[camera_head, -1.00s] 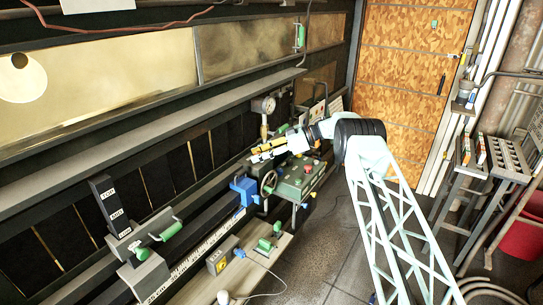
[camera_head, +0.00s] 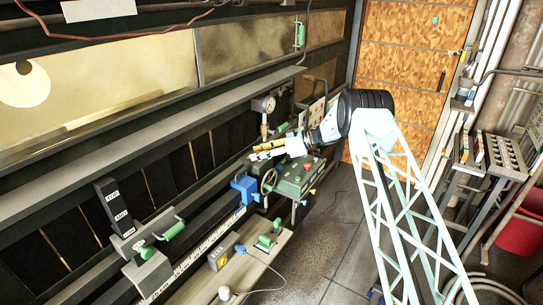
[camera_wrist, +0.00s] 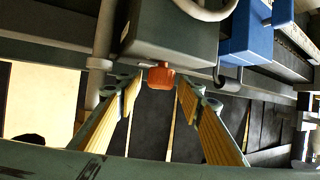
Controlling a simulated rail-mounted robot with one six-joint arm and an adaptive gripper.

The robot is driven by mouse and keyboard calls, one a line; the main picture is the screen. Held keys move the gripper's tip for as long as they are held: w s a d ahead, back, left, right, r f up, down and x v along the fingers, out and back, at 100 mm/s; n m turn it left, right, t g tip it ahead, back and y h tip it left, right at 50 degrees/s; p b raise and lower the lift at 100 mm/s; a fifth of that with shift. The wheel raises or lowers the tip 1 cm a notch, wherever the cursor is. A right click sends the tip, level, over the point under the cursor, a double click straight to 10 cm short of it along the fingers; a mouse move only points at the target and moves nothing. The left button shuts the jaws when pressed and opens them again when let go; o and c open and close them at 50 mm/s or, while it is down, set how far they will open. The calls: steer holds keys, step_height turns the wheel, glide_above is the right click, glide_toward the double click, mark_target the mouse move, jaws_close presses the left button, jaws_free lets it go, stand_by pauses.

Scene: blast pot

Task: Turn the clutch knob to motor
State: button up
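An orange knob (camera_wrist: 161,76) sticks out from the edge of a dark grey-green box (camera_wrist: 172,35) in the wrist view. My gripper (camera_wrist: 157,95) is open, with one yellow-padded finger on each side of the knob. The fingertips are close to it; a gap shows on both sides, and I cannot tell how deep the knob sits between them. In the head view, my gripper (camera_head: 268,151) hangs above and beside the green control box (camera_head: 298,180), which carries red and green buttons. The orange knob cannot be made out there. No clutch or motor lettering is readable.
A blue block (camera_head: 244,187) and a handwheel (camera_head: 268,181) stand close to the control box; the blue part also shows in the wrist view (camera_wrist: 249,40). A pressure gauge (camera_head: 263,105) rises behind my gripper. Open floor (camera_head: 325,240) lies to the right.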

steer(key=shift+s+m+t+b, duration=0.1)
steer(key=shift+m+t+b, duration=0.25)
steer(key=shift+m+t, duration=0.85)
steer(key=shift+m+t+h+b, duration=0.7)
steer(key=shift+m+t+b, duration=0.3)
steer(key=shift+b, duration=0.35)
steer(key=shift+m+t+h+b, duration=0.8)
steer(key=shift+m+t+b, duration=0.4)
steer(key=shift+b, duration=1.25)
steer(key=shift+m+t+h+b, duration=1.4)
steer(key=shift+m+b, duration=0.1)
steer(key=shift+b, duration=2.5)
steer(key=p+v, duration=0.2)
steer(key=v, duration=1.1)
steer(key=shift+s+r, duration=0.2)
steer(key=shift+w+d, duration=0.1)
steer(key=shift+d, duration=0.1)
